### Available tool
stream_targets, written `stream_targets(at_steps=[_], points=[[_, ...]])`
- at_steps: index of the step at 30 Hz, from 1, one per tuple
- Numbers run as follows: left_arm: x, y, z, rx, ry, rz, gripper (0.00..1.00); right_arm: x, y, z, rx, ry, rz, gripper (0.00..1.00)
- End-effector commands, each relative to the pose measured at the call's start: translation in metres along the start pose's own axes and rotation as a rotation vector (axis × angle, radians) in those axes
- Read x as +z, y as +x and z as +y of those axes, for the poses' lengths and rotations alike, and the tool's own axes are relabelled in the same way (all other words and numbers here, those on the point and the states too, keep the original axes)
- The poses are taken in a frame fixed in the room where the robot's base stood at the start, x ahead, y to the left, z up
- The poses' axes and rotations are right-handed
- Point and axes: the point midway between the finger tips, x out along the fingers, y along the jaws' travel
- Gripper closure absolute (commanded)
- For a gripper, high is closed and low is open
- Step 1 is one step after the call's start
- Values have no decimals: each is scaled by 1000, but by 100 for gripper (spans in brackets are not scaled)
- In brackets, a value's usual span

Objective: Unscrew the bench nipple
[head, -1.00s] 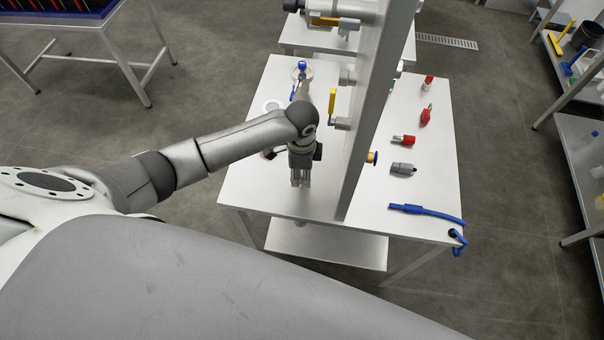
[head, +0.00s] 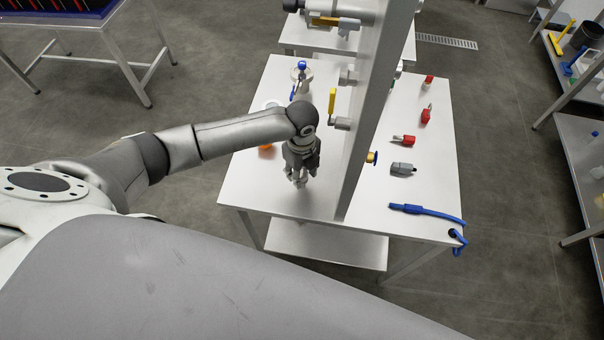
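My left gripper (head: 299,183) points down over the left half of the white bench (head: 250,185), left of the upright panel (head: 375,90). Its fingers are small and blurred here, and I cannot tell how far they are apart or whether anything is between them. I cannot make out the bench nipple for sure; the arm and gripper cover part of the bench. A metal fitting with a blue handle (head: 301,66) stands at the back left of the bench. My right gripper is not in view.
A yellow-handled valve (head: 332,103) juts left from the panel. An orange piece (head: 266,147) lies close to my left wrist. Right of the panel lie red locks (head: 426,115), a grey plug (head: 402,168) and a blue strap (head: 425,211). The bench's front left is clear.

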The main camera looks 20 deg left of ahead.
Motion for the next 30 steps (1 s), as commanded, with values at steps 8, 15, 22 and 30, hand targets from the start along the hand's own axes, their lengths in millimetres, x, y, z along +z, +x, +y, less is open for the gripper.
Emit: stream_targets(at_steps=[8, 15, 22, 30], points=[[0, 0, 0, 0, 177, 0, 61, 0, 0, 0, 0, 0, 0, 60], [1, 0, 0, 1, 396, -1, 61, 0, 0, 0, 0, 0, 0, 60], [0, 0, 0, 0, 600, 1, 61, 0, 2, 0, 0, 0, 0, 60], [0, 0, 0, 0, 621, 1, 62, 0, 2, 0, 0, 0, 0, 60]])
